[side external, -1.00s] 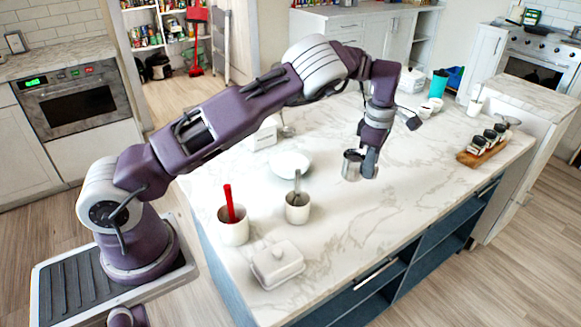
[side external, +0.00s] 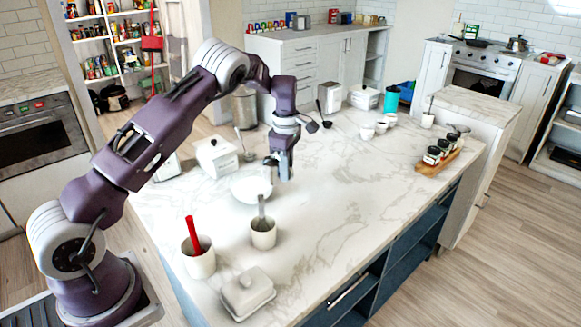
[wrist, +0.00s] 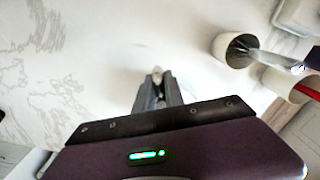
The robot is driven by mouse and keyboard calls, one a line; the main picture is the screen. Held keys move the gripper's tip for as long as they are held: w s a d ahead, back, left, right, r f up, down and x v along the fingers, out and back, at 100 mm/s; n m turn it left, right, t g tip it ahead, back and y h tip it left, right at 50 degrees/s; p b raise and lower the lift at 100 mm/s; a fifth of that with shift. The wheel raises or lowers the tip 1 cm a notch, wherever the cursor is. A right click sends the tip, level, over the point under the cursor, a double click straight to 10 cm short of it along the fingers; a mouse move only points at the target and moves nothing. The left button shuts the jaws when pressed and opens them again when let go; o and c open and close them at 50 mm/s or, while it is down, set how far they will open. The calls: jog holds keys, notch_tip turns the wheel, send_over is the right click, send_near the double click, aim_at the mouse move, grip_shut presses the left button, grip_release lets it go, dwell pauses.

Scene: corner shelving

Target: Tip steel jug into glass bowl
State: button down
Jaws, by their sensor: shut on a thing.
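The steel jug (side external: 271,160) is in my gripper (side external: 285,176) in the side external view. Only a small dark metallic part of it shows, so its tilt is hard to tell. My gripper is shut on it, just right of and close to the rim of the bowl (side external: 250,189). The bowl looks pale and whitish and stands on the marble island. Its contents cannot be made out. In the wrist view my gripper's fingers (wrist: 158,92) meet at a small shiny piece; the rest of the jug is hidden.
A white crock with a utensil (side external: 263,235) and one with a red handle (side external: 199,260) stand in front of the bowl. A butter dish (side external: 246,292) is nearer the front edge. A white canister (side external: 217,158) stands behind left. The countertop (side external: 355,190) to the right is clear.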

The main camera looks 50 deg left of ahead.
aim_at(264, 159)
jog(key=shift+f, duration=0.45)
jog(key=shift+r+t+h, duration=0.6)
jog(key=shift+r+h, duration=0.25)
jog(key=shift+h, duration=0.35)
jog(key=h, duration=0.1)
jog(key=r+t+h, duration=0.1)
jog(key=shift+a+r+h, duration=0.2)
jog(key=shift+h, duration=0.2)
jog(key=h, duration=0.1)
jog(key=t+h, duration=0.1)
jog(key=a+t+h, duration=0.1)
jog(key=shift+s+r+h, duration=0.3)
jog(key=shift+r, duration=0.05)
jog(key=a+t+h, duration=0.1)
jog(key=h, duration=0.1)
jog(key=s+t+h, duration=0.1)
jog(key=h, duration=0.1)
jog(key=shift+a+f, duration=0.15)
jog(key=shift+a, duration=0.25)
jog(key=a+t+h, duration=0.1)
jog(key=s+f+h, duration=0.1)
jog(key=shift+a+f+t+h, duration=0.1)
jog(key=shift+a+t+h, duration=0.25)
jog(key=shift+t+h, duration=0.05)
jog(key=shift+a+h, duration=0.25)
jog(key=shift+h, duration=0.25)
jog(key=shift+s+a+r+t+h, duration=0.3)
jog(key=shift+a+t+h, duration=0.2)
jog(key=shift+h, duration=0.1)
jog(key=shift+d, duration=0.1)
